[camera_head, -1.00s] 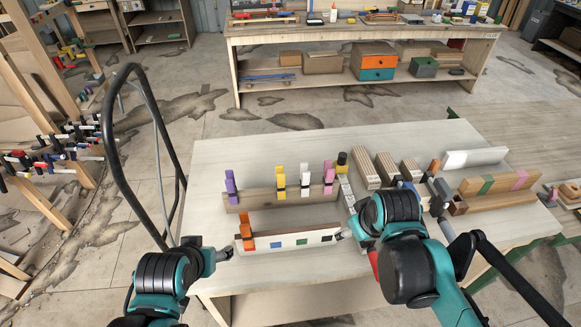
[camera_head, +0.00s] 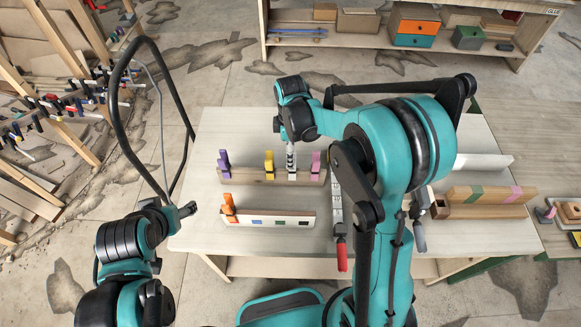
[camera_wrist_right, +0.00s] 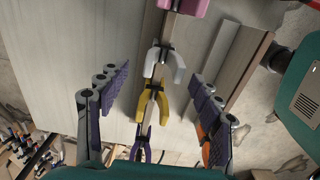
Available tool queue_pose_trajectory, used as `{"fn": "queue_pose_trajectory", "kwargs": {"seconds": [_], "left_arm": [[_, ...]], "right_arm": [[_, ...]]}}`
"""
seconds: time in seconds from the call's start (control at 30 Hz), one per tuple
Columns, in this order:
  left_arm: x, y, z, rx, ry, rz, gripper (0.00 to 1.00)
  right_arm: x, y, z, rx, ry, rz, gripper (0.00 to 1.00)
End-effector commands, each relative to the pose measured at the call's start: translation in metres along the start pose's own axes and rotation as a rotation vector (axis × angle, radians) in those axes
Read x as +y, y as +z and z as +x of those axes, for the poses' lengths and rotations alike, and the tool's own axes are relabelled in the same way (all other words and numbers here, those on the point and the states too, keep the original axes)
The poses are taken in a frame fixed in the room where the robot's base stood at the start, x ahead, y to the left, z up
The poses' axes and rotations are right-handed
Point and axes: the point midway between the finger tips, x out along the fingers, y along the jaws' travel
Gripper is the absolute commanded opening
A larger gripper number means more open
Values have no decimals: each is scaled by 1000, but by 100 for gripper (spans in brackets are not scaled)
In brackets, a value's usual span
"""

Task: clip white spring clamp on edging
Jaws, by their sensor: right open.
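The white spring clamp (camera_head: 292,174) stands on a wooden strip, between the yellow and pink clamps; it also shows in the right wrist view (camera_wrist_right: 166,66). My right gripper (camera_head: 291,152) is directly above it in the head view. In the right wrist view my right gripper (camera_wrist_right: 165,95) is open and empty, its fingers on either side of the clamp row.
Purple (camera_head: 224,165), yellow (camera_head: 269,166) and pink (camera_head: 315,166) clamps share the wooden strip with the white one. Wooden blocks (camera_head: 478,202) and a white board (camera_head: 482,163) lie at the right of the table. The table's front left is clear.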

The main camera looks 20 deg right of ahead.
Motion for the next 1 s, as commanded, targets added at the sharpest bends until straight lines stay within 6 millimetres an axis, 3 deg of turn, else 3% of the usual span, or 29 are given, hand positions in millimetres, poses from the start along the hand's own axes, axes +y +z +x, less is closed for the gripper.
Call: {"fn": "queue_pose_trajectory", "kwargs": {"seconds": [0.3, 0.57, 0.83, 1.0], "left_arm": [[0, 1, 2, 0, 0, 0, 63], [0, 1, 2, 0, 0, 0, 63], [0, 1, 2, 0, 0, 0, 63], [0, 1, 2, 0, 0, 0, 63]], "right_arm": [[-4, 5, 44, 0, 1, 2, 66], [-4, 5, 47, 0, 1, 2, 66], [-4, 5, 47, 0, 1, 2, 1], [-4, 5, 47, 1, 1, 2, 1]]}}
